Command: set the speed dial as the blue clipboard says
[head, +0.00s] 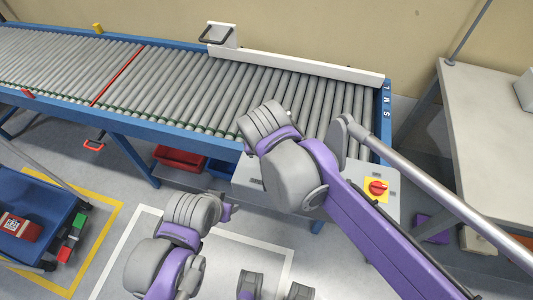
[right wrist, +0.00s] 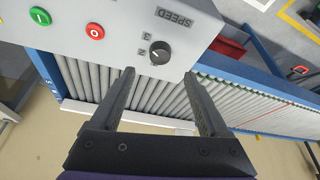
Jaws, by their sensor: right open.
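The black speed dial (right wrist: 160,52) sits on a grey control box (right wrist: 110,12), under a SPEED label, in the right wrist view. Small marks stand beside the dial; I cannot read them or its setting surely. My right gripper (right wrist: 158,76) is open and empty. Its two fingertips lie either side of the dial's line in the picture, apart from it. In the head view my right arm hides this gripper and the dial; part of the control box (head: 248,178) shows. My left arm shows at lower left, but its gripper is not in view. I see no blue clipboard.
A green button (right wrist: 40,16) and a red button (right wrist: 95,31) are on the same box. A red switch on a yellow plate (head: 377,187) is at its right in the head view. The roller conveyor (head: 180,90) runs behind. A blue cart (head: 40,205) stands at left.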

